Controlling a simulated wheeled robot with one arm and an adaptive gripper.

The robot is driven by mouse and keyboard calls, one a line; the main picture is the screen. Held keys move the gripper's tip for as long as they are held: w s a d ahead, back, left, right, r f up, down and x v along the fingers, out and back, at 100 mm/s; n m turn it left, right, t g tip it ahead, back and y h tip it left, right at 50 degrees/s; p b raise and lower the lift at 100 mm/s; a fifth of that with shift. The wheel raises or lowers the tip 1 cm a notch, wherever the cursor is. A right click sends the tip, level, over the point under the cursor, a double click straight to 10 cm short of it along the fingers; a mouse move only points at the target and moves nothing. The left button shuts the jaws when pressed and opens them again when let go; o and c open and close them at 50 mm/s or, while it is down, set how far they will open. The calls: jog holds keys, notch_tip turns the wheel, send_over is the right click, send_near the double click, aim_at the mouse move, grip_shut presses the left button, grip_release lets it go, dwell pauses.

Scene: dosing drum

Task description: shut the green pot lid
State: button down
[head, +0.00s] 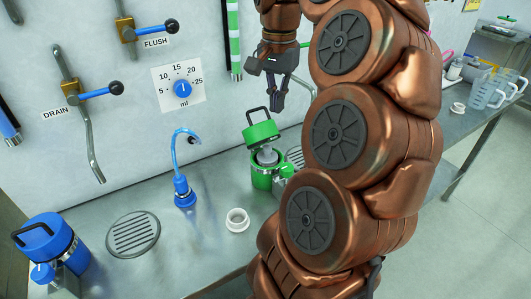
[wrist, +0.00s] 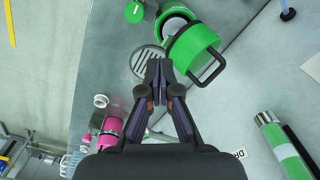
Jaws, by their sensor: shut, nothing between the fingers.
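The green pot (head: 264,180) stands on the steel counter, with a grey piece inside its mouth. Its green lid (head: 260,132), with a black wire handle, is raised and tilted up at the wall side. In the wrist view the lid (wrist: 192,46) partly covers the pot (wrist: 178,20), and its handle points to the lower right. My gripper (head: 279,106) is shut and empty. It hangs above and to the right of the lid, apart from it. In the wrist view my fingertips (wrist: 158,66) lie to the left of and below the lid.
A blue pot (head: 48,240) stands at the left front. A blue spout (head: 184,180), a white ring (head: 237,220) and a round drain grate (head: 133,234) are on the counter. The dial (head: 181,89) and levers are on the wall. Clear beakers (head: 487,92) stand far right.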

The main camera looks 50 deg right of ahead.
aim_at(260, 126)
jog(key=w+d+r+n+p, duration=0.2)
jog(key=w+r+n+p, duration=0.15)
jog(key=w+n, duration=0.25)
jog(key=w+d+r+n+p, duration=0.2)
jog(key=w+n+p, duration=0.2)
jog(key=w+n, duration=0.15)
jog(key=shift+s+f+p, duration=0.15)
jog(key=shift+f, duration=2.35)
jog(key=shift+s+f+p, duration=0.15)
jog(key=shift+f, duration=2.35)
jog(key=shift+a+f, duration=0.1)
